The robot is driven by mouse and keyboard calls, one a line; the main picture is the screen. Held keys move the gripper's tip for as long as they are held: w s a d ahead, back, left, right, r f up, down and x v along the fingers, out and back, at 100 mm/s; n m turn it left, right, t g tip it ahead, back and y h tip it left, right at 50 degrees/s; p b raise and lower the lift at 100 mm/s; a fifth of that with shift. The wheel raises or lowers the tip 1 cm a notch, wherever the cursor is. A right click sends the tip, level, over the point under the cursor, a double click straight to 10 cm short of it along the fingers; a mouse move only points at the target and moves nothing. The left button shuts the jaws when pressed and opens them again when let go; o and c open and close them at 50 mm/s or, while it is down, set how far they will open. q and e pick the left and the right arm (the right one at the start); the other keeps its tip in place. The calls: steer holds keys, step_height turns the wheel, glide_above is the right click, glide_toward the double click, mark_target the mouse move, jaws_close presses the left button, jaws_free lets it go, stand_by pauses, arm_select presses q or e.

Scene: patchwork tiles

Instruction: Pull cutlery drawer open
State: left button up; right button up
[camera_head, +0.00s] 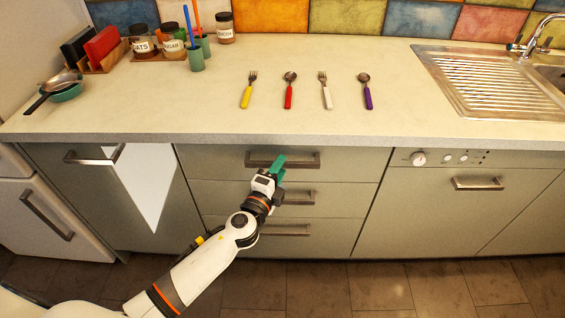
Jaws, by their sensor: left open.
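A stack of three drawers stands below the counter in the middle. The top drawer (345,168) looks closed, flush with the fronts beside it, and has a dark metal bar handle (305,159). My left gripper (280,163) has green fingers and is open. A fork with a yellow handle (246,96), a red-handled spoon (288,95), a white-handled fork (327,96) and a purple-handled spoon (367,95) lie on the counter. My right gripper is not in view.
The lower drawer handles (299,197) are partly behind my left arm. A dishwasher front (430,205) is to the right, a cabinet (95,195) to the left. Jars (172,42), a pan (58,84) and a sink (490,80) are on the counter. The floor in front is clear.

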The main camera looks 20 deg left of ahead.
arm_select(q)
steer(key=shift+w+d, duration=0.15)
steer(key=shift+w, duration=1)
jaws_close()
